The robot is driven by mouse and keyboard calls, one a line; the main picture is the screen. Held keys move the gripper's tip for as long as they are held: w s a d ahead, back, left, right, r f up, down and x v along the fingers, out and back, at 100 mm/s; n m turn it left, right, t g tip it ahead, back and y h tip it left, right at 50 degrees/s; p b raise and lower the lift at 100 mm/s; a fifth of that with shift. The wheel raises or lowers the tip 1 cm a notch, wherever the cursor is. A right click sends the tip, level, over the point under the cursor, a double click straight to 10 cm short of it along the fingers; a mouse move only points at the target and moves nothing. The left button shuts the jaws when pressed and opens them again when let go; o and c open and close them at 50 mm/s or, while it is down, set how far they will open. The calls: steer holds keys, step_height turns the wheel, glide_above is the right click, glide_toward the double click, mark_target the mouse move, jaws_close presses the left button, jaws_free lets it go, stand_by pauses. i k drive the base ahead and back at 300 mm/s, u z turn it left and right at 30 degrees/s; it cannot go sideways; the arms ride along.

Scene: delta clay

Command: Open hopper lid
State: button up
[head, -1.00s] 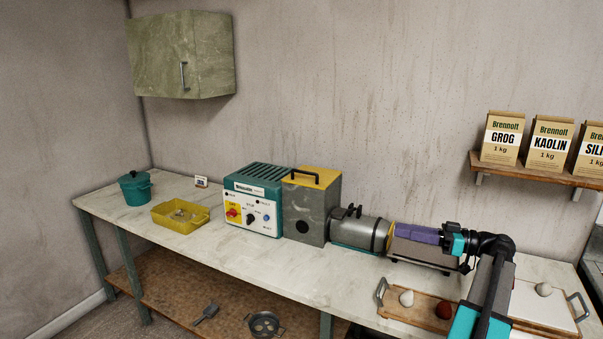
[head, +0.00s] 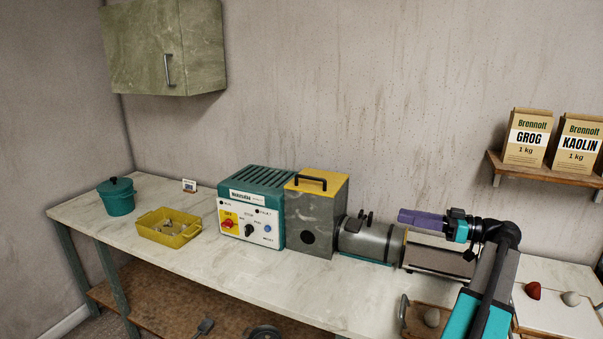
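My gripper (head: 404,216), purple at the end of my teal and black arm, points left. It appears above the grey machine parts to the right of the hopper, apart from the lid and its handle. I see the gripper from the side and small, so the gap between its fingers does not show.
A teal control box (head: 251,208) stands against the hopper's left side. A grey cylinder (head: 370,240) with upright black handles lies between hopper and gripper. A yellow tray (head: 169,228) and teal pot (head: 117,197) stand farther left. Above the lid is free room.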

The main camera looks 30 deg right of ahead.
mark_target(318, 176)
steer(key=i, duration=0.9)
steer(key=u, duration=0.05)
